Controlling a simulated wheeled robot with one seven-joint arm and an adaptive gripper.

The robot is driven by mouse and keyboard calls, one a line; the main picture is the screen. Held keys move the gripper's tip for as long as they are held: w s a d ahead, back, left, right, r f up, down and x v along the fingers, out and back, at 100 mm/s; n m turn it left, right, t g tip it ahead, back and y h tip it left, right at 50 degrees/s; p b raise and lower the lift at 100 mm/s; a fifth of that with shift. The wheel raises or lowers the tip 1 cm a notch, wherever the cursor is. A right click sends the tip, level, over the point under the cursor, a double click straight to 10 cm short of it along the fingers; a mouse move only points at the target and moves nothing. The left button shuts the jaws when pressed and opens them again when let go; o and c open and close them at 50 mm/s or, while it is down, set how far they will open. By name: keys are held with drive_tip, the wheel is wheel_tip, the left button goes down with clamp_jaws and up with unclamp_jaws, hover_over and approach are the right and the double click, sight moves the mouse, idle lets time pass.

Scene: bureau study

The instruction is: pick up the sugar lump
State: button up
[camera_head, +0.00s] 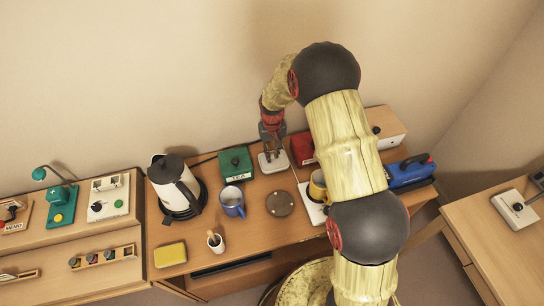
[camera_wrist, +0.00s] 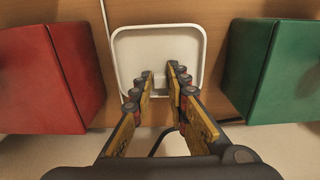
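A small white tray (camera_head: 264,165) lies at the back of the desk, and it also shows in the wrist view (camera_wrist: 120,50). A small pale block, which looks like the sugar lump (camera_wrist: 160,77), shows faintly on the tray between my fingertips. It is white on white, so its edges are hard to make out. My gripper (camera_wrist: 160,72) points down over the tray with its two fingers apart, one on each side of the lump. I cannot tell whether the fingers touch it. In the head view, my gripper (camera_head: 272,152) hides the lump.
A green tea box (camera_head: 235,163) and a red box (camera_head: 302,148) stand close on either side of the tray. A kettle (camera_head: 175,185), a blue mug (camera_head: 232,201), a round brown lid (camera_head: 280,203) and a yellow mug (camera_head: 318,186) stand nearer.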

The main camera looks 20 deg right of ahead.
drive_tip(key=shift+c, duration=1)
drive_tip(key=shift+r, duration=0.1)
